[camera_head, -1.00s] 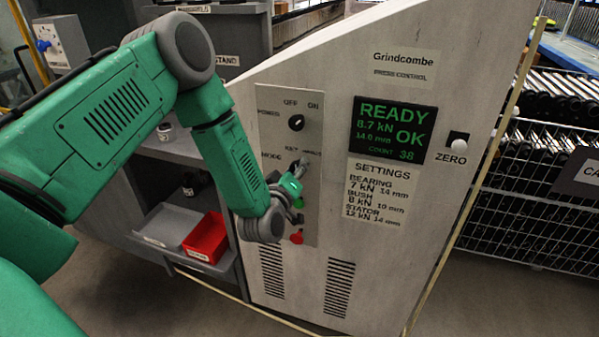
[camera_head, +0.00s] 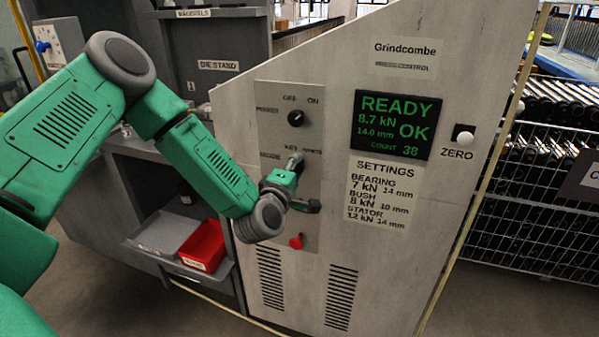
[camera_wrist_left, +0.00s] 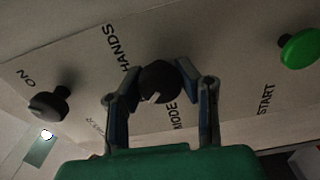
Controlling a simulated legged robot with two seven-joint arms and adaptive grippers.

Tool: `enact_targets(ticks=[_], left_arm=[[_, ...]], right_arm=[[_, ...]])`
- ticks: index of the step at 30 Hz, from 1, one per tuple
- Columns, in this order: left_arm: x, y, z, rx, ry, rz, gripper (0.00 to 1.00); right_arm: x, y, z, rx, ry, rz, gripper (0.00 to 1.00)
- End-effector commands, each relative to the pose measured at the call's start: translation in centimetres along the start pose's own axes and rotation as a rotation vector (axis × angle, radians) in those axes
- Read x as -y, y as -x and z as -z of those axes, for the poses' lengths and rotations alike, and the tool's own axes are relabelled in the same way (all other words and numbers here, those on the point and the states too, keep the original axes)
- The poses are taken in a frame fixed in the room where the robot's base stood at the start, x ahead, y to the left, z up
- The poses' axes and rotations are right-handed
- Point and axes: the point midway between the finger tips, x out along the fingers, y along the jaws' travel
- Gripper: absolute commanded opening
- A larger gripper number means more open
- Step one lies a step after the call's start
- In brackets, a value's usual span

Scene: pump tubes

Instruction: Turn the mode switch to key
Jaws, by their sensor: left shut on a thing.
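The mode switch (camera_wrist_left: 157,82) is a dark round knob with a white mark on the grey control panel (camera_head: 283,100). My left gripper (camera_wrist_left: 163,76) is shut on it, one finger on each side. The white mark points to the lower left in the wrist view, away from the HANDS label (camera_wrist_left: 117,48). The KEY label is hidden there by a finger. In the head view the left gripper (camera_head: 294,163) is at the panel, below the KEY and HANDS lettering, and it covers most of the switch. My right gripper is out of view.
The power knob (camera_head: 296,118) sits above the mode switch. The display (camera_head: 396,126) reads READY, OK. A white ZERO button (camera_head: 464,137) is at the right. A red bin (camera_head: 203,246) stands lower left.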

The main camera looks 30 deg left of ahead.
Motion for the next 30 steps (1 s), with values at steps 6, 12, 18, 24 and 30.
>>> enact_targets(ticks=[6, 12, 18, 24, 30], left_arm=[[0.83, 0.28, 0.42, -0.008, 0.045, 0.017, 0.0], [0.88, 0.28, 0.37, -0.007, 0.056, 0.019, 0.0], [0.97, 0.29, 0.34, -0.006, 0.054, 0.021, 0.0], [0.88, 0.2, 0.25, -0.004, 0.054, 0.019, 0.52], [0.63, 0.01, 0.08, -0.001, 0.055, 0.013, 0.52]], right_arm=[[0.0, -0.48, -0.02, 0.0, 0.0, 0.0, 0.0], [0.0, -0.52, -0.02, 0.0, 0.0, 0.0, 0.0], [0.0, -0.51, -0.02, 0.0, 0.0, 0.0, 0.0], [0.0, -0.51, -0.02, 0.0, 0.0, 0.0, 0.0], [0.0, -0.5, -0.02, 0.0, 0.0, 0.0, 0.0]])
